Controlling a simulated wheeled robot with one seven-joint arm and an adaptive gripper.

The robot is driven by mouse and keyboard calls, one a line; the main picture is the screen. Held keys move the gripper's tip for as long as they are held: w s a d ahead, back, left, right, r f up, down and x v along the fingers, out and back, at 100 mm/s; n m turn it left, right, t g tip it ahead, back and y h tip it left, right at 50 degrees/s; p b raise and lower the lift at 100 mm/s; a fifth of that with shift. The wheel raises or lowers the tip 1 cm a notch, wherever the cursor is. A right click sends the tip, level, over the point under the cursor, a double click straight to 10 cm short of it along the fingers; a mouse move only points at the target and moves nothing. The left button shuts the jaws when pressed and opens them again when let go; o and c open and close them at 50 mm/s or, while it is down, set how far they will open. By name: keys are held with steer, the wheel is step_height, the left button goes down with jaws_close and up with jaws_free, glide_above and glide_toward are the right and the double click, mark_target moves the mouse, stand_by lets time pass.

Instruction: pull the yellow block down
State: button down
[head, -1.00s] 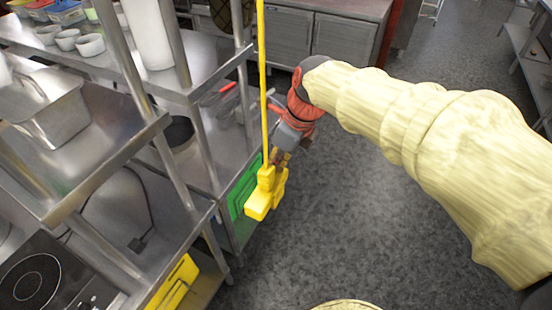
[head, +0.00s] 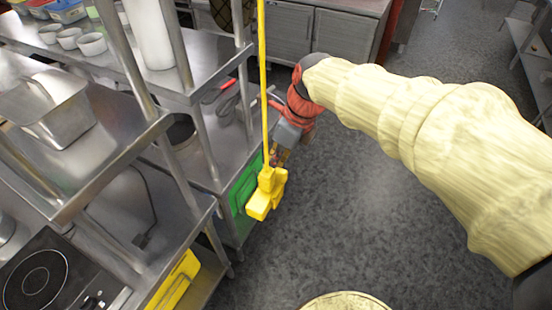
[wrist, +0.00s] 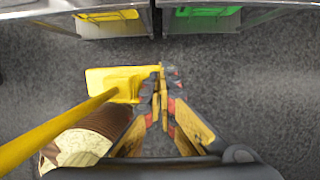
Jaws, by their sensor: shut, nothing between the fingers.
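The yellow block (head: 264,197) hangs at the lower end of a thin yellow pole (head: 264,90) in front of the metal shelving. In the wrist view the block (wrist: 112,84) is left of my fingertips, and the pole (wrist: 50,132) runs in from the lower left. My gripper (head: 276,160) is behind and just above the block in the head view, partly hidden by it. In the wrist view my gripper (wrist: 160,84) is shut and empty, its fingertips close beside the block's right end. I cannot tell whether they touch it.
Metal shelving (head: 205,195) stands close on the left, holding a steel pan (head: 45,108), bowls and an induction hob (head: 45,280). A green board (head: 242,190) and a yellow board (head: 177,280) sit low in it.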

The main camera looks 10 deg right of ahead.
steer(key=shift+r+p, duration=0.65)
steer(key=shift+r, duration=0.3)
steer(key=s+d+r+p, duration=0.2)
steer(key=s+d, duration=0.3)
steer(key=d, duration=0.1)
steer(key=shift+d, duration=0.15)
stand_by(0.5)
steer(key=s+d+f+n+t+h+b, duration=0.1)
steer(key=s+n+b, duration=0.2)
steer(key=n, duration=0.9)
steer(key=s+d+f+n+t+h+b, duration=0.1)
steer(key=s+d+f+n+t+b, duration=0.1)
steer(key=s+n, duration=0.6)
steer(key=n+b, duration=0.1)
steer(key=n, duration=0.4)
steer(key=shift+s+f+n+t+h, duration=0.2)
steer(key=shift+n+t+h, duration=0.1)
